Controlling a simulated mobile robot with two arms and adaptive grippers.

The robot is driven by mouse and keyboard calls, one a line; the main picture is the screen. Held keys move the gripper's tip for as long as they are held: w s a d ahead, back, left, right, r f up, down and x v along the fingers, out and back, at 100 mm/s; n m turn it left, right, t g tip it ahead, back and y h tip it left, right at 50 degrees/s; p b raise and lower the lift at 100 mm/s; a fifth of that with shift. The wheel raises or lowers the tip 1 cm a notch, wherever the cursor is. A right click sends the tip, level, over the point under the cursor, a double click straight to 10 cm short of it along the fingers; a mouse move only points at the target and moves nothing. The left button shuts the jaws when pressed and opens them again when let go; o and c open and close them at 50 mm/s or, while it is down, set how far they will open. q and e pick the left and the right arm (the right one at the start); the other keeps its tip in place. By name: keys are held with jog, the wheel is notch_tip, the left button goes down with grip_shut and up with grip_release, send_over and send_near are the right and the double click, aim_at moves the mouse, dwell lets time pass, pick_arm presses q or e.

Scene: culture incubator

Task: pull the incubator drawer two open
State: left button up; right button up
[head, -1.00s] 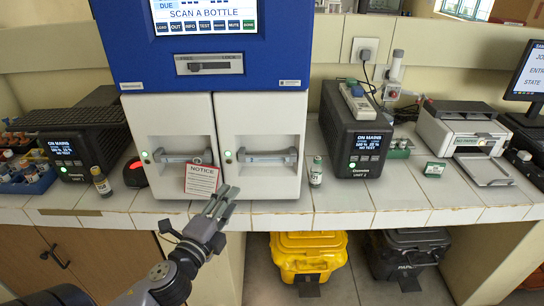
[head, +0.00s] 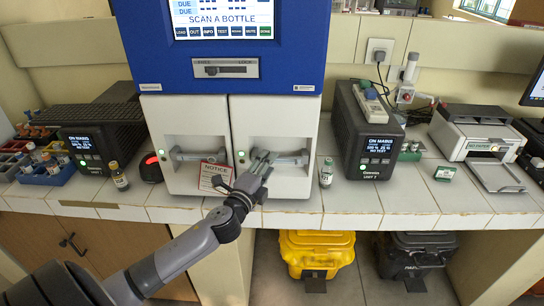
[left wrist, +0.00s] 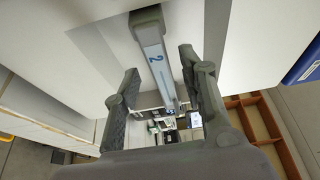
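The blue and white incubator (head: 245,50) has two white drawer fronts side by side, both shut. The right drawer (head: 290,120) has a grey bar handle (head: 291,158); in the left wrist view this bar (left wrist: 153,48) carries the number 2. The left drawer (head: 190,118) has its own handle (head: 195,154). My left gripper (head: 262,160) is at the left part of the right drawer's handle. In the left wrist view its fingers (left wrist: 158,62) are open on either side of the bar, with visible gaps. My right gripper is not in view.
A notice card (head: 214,177) stands before the left drawer, close to my left wrist. A small bottle (head: 326,173) stands right of the drawers, and a dark power unit (head: 365,135) beyond it. The counter edge (head: 400,222) runs below; yellow bin (head: 316,252) underneath.

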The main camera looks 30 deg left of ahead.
pick_arm(q)
jog(key=shift+w+a, duration=0.15)
jog(key=shift+w, duration=0.7)
jog(key=shift+w+a, duration=0.1)
jog(key=shift+w, duration=0.7)
jog(key=shift+c, duration=0.4)
grip_shut()
